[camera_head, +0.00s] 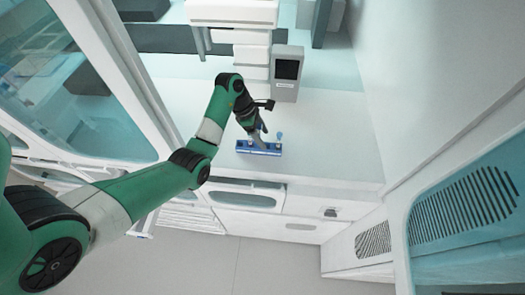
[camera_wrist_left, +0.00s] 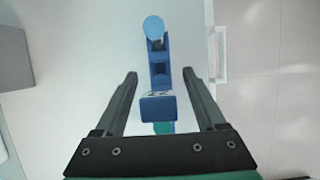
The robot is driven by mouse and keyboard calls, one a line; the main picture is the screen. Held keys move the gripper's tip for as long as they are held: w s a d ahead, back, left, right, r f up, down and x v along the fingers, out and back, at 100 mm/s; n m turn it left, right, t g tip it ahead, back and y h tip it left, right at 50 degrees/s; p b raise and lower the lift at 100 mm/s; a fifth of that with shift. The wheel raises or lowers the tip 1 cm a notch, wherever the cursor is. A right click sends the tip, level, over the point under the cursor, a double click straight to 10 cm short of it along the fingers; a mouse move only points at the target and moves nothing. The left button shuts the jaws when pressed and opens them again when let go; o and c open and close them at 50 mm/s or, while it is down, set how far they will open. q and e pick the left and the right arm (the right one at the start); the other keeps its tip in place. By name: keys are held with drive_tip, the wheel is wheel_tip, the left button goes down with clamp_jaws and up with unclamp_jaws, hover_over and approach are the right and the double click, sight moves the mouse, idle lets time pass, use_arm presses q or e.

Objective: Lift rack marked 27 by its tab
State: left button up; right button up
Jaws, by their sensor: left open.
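A narrow blue rack (camera_head: 246,151) lies on the white counter near its front edge. In the left wrist view the rack (camera_wrist_left: 159,78) runs lengthwise between my fingers, with dark square openings. A raised blue block (camera_wrist_left: 158,108), which looks like its tab, stands nearest the palm. A pale label beside the block has dark marks that I cannot read. A light-blue round cap (camera_wrist_left: 154,27) is at the rack's far end. My left gripper (camera_head: 259,138) is over the rack; its fingers (camera_wrist_left: 160,75) are apart, one on each side, with visible gaps. My right gripper is out of view.
A grey device with a dark screen (camera_head: 287,70) stands on the counter behind the rack. White drawers with handles (camera_head: 247,199) lie below the counter edge. A glass-fronted panel (camera_head: 70,85) is at the left. The counter (camera_head: 330,145) right of the rack is clear.

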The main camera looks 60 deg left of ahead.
use_arm(q)
drive_tip(key=shift+r, duration=0.1)
clamp_jaws()
idle(0.4)
